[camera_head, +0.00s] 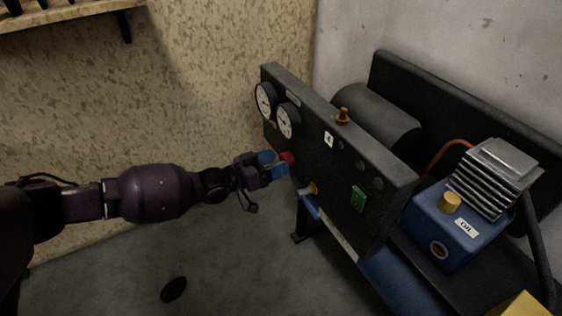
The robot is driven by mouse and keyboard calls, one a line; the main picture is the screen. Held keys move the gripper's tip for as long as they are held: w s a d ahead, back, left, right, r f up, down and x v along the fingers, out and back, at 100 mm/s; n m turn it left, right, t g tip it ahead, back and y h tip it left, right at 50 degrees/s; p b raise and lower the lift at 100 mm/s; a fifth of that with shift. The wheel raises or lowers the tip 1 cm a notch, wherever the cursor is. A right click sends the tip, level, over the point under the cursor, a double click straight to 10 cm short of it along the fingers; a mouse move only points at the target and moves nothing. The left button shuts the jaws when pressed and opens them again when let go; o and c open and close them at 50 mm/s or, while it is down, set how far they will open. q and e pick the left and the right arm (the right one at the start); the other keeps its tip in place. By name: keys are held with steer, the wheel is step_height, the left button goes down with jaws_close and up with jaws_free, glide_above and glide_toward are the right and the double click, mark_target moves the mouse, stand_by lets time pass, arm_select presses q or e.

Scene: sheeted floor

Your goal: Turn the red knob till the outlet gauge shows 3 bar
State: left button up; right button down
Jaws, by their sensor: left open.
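The red knob (288,157) sticks out of the dark panel (345,165), below two round gauges. One gauge (265,101) is at the panel's left end, and the other gauge (287,121) is just right of and below it. Their needles are too small to read, and I cannot tell which is the outlet gauge. My left gripper (284,164) is open at the red knob, its blue fingers beside it and partly covering it. I cannot tell whether the fingers touch the knob. My right gripper is not in view.
A brass fitting (311,188) and a green switch (358,198) are on the panel right of the knob. Behind stand a dark cylinder (372,122) and a blue compressor block (446,226). A shelf (62,14) is at upper left. Floor below my arm is mostly clear.

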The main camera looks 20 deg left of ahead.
arm_select(q)
steer(key=shift+x, duration=0.95)
steer(key=c, duration=0.9)
